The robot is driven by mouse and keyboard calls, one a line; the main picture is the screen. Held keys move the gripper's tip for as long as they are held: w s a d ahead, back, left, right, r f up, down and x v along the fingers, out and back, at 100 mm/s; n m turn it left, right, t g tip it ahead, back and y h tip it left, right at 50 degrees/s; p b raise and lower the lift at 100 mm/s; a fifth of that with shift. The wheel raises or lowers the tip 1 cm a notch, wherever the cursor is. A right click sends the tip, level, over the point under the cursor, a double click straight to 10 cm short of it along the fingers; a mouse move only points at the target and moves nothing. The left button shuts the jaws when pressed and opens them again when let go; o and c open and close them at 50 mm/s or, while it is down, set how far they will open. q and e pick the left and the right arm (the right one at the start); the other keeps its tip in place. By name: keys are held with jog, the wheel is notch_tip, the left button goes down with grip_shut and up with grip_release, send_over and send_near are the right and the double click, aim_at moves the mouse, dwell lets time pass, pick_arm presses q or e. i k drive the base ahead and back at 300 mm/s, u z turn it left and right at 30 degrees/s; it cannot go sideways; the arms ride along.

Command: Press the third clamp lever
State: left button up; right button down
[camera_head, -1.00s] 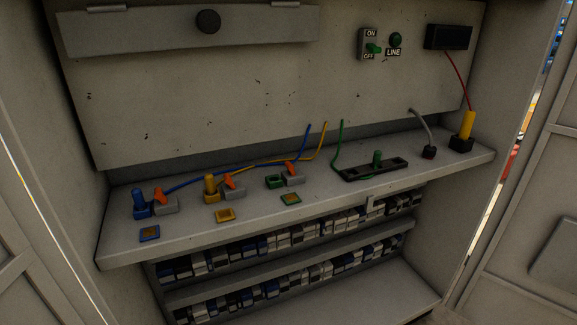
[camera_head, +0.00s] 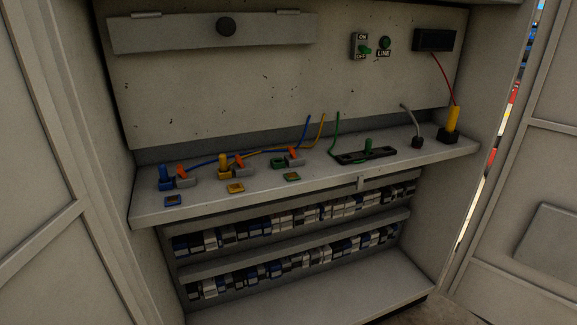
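Three clamps with orange levers stand in a row on the grey shelf (camera_head: 310,187). The first clamp lever (camera_head: 181,170) is beside a blue plug (camera_head: 165,176). The second clamp lever (camera_head: 239,161) is beside a yellow plug (camera_head: 223,163). A green plug (camera_head: 368,146) stands in a black holder (camera_head: 350,157) farther right. The third lever looks raised at a slant. Neither of my grippers is in view.
A yellow probe (camera_head: 453,119) stands at the shelf's right end. Blue, yellow and green wires rise behind the clamps. Cabinet walls and open doors flank the shelf.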

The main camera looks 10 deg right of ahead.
aim_at(292, 151)
jog(key=k, duration=0.1)
jog(key=z, duration=0.85)
jog(key=i, duration=0.75)
jog(key=u, duration=1.3)
